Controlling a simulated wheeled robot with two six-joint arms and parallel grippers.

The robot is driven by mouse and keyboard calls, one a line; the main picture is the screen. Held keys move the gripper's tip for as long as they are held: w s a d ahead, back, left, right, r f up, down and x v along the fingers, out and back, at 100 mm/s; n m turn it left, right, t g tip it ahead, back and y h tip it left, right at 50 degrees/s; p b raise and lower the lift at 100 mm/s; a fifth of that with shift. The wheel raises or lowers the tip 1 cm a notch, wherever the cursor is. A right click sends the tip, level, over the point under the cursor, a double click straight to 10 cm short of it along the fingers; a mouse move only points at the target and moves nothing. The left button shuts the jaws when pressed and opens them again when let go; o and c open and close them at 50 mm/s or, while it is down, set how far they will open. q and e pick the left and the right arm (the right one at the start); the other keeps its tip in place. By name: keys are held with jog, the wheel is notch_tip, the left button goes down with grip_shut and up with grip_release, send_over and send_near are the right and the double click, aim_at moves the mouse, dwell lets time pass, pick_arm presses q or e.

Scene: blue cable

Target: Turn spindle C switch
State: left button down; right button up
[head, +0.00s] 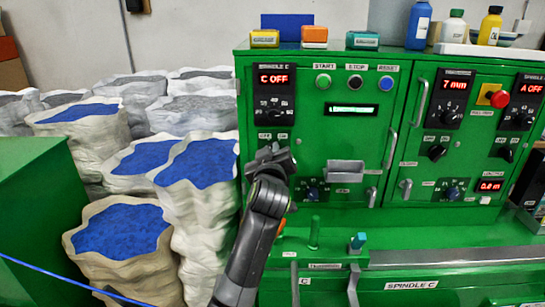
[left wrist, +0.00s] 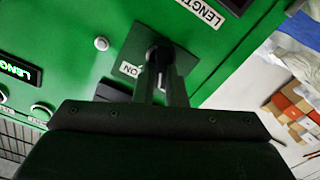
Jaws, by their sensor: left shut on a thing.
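The spindle C switch is a small black knob (left wrist: 158,52) on a dark plate marked ON, seen in the left wrist view. In the head view my left gripper (head: 272,152) hides the knob, below the spindle C panel (head: 273,95) whose red display reads C OFF. My left gripper shows in the left wrist view (left wrist: 160,80) with its two fingers shut on the knob, one on each side. My right gripper is not in view.
The green cabinet carries START, STOP and RESET buttons (head: 356,82), a grey tray (head: 345,170) and more knobs to the right. White sacks of blue granules (head: 125,230) stand at the left.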

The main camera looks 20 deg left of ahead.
pick_arm(q)
jog(key=shift+n, duration=0.5)
jog(key=c, duration=1.5)
grip_release()
jog(key=shift+f, duration=0.1)
